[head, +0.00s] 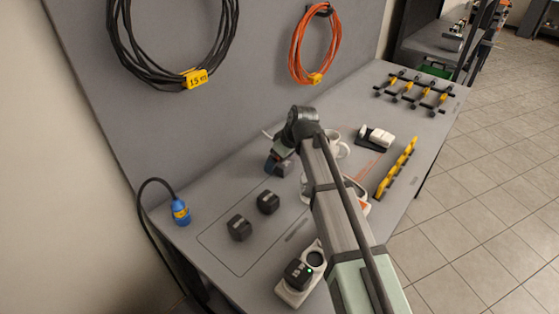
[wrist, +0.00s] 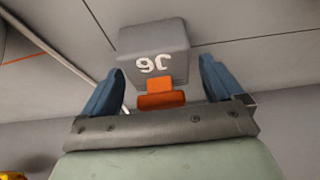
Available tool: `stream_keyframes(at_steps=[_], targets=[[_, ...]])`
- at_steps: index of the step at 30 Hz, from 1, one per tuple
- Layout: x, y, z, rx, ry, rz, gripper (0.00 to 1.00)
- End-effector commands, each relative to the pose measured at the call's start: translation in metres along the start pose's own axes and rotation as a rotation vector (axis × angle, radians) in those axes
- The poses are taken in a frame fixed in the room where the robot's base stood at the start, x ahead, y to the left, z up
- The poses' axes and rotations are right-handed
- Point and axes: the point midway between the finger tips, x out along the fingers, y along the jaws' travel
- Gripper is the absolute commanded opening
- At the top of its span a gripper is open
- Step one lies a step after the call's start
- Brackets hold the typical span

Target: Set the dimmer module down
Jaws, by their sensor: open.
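A grey block with white characters on its face and an orange part at its near end, which I take to be the dimmer module (wrist: 152,50), shows in the wrist view. It is between and just beyond the blue fingers of my gripper (wrist: 158,85). The fingers are open, with a gap on each side of the block. I cannot tell whether the block rests on the table. In the head view my gripper (head: 277,165) is low over the grey table (head: 225,200), behind the two dark cubes; the block is not clearly seen there.
Two dark cubes (head: 239,227) (head: 268,202) stand inside an outlined area. A white holder with a dark block (head: 298,272) is at the front. A blue connector (head: 180,212) lies left. A white mug (head: 341,146), white device (head: 376,137) and yellow strip (head: 397,168) are right.

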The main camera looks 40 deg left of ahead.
Motion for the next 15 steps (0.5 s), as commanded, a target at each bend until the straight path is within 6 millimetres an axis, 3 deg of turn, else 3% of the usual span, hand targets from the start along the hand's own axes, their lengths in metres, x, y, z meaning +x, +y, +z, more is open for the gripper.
stream_keyframes(at_steps=[15], targets=[[-0.084, 0.000, 0.000, 0.000, 0.002, 0.002, 0.94]])
